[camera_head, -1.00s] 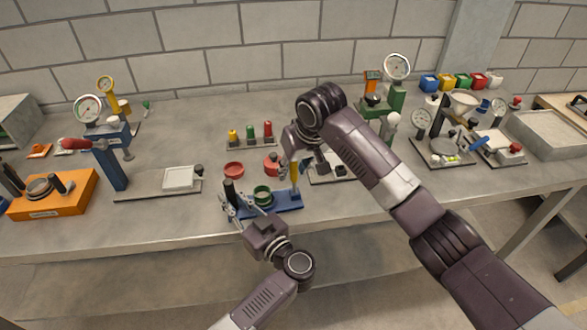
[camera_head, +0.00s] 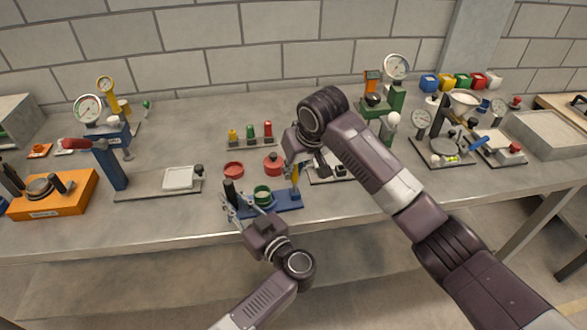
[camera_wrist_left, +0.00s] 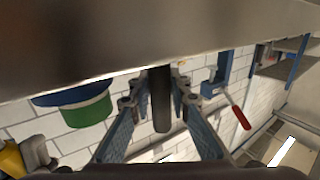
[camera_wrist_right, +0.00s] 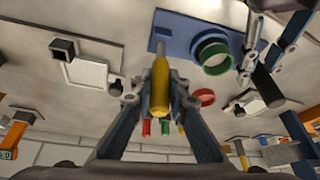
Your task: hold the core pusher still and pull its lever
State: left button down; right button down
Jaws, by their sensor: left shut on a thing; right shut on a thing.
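The core pusher has a blue base (camera_head: 285,205) lying flat near the table's front edge, with a green ring (camera_head: 263,196) on it. A black upright handle (camera_head: 230,190) stands at its left end and a yellow lever (camera_head: 296,174) at its right end. My left gripper (camera_head: 232,207) is shut on the black handle, which shows between its fingers in the left wrist view (camera_wrist_left: 161,100). My right gripper (camera_head: 294,164) is shut on the yellow lever, which shows between its fingers in the right wrist view (camera_wrist_right: 160,85). The lever's top is partly hidden in the head view.
Two red round parts, a dish (camera_head: 233,170) and a knobbed one (camera_head: 272,165), lie just behind the pusher. A rack of coloured pegs (camera_head: 251,141) stands further back. A blue press (camera_head: 112,160) is at left and a green press (camera_head: 385,110) at back right.

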jog(key=s+t, duration=0.1)
jog(key=t, duration=0.1)
jog(key=s+t+y, duration=0.1)
jog(key=shift+s+d+f+t, duration=0.25)
jog(key=shift+s+d+t, duration=0.05)
jog(key=shift+s+d, duration=0.1)
jog(key=shift+s+d+f+t+y, duration=0.1)
jog(key=shift+s+f+t+y, duration=0.15)
jog(key=shift+s+t, duration=0.35)
jog(key=shift+s+d+f+t+y, duration=0.15)
jog(key=shift+s+t+y, duration=0.15)
jog(key=shift+t, duration=0.65)
jog(key=shift+s+d+f+t+y, duration=0.15)
jog(key=shift+s+t+y, duration=0.2)
jog(key=shift+t, duration=0.4)
jog(key=shift+s, duration=0.1)
jog(key=c, duration=1.8)
grip_release()
jog(key=shift+c, duration=0.2)
jog(key=shift+r, duration=0.1)
jog(key=shift+s, duration=0.1)
jog(key=v, duration=1.1)
jog(key=shift+s, duration=0.3)
jog(key=shift+d+r, duration=0.1)
jog(key=shift+d, duration=0.05)
